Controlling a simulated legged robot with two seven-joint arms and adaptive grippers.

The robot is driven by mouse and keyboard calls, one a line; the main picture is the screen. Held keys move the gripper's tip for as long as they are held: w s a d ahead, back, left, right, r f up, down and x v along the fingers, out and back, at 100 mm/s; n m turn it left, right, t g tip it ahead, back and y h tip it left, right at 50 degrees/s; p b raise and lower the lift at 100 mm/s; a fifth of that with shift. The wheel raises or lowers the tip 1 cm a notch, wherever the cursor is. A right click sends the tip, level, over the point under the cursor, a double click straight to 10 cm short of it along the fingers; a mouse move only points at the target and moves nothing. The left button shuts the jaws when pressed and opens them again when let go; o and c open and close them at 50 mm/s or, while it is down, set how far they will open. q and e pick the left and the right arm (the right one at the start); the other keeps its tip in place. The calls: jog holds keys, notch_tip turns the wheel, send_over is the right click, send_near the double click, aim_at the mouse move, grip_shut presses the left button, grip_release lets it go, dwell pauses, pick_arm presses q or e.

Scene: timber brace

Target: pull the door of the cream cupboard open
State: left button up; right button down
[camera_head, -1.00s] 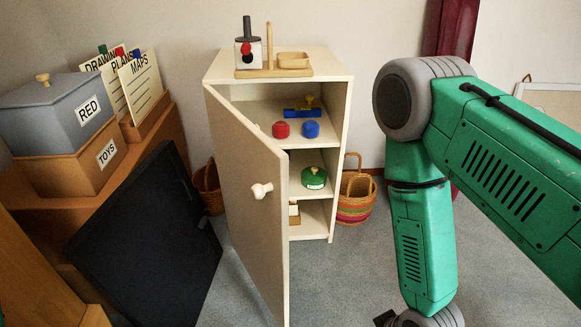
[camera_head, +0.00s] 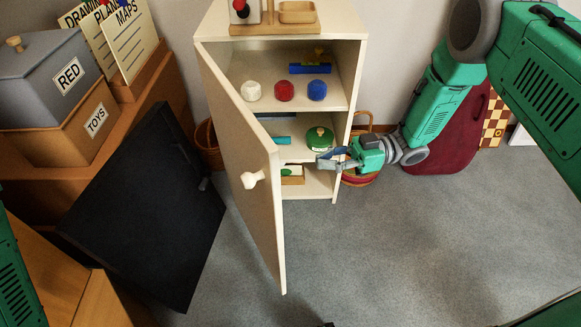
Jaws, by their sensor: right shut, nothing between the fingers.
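The cream cupboard (camera_head: 350,60) stands against the back wall. Its door (camera_head: 232,150) is hinged on the left and stands wide open toward me, with a white knob (camera_head: 252,179) on its outer face. My right gripper (camera_head: 326,161) is shut and empty, in front of the cupboard's right side, by the lower shelves. It overlaps the opening in the picture; whether it touches the cupboard I cannot tell. It is to the right of the door's free edge, apart from it. My left gripper is not in view.
A white knob-like piece (camera_head: 251,91), a red one (camera_head: 284,91) and a blue one (camera_head: 317,90) sit on the upper shelf. A green round tin (camera_head: 319,138) is below. A black panel (camera_head: 150,210) leans at left. Grey floor (camera_head: 400,250) is clear in front.

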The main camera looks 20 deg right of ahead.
jog(key=s+d+r+n+g, duration=0.2)
jog(key=d+r+n+g, duration=0.1)
jog(key=g, duration=0.1)
jog(key=s+a+g+b, duration=0.1)
jog(key=s+a+b, duration=0.1)
jog(key=a, duration=1.1)
jog(key=shift+s+n, duration=0.3)
jog(key=shift+s, duration=0.3)
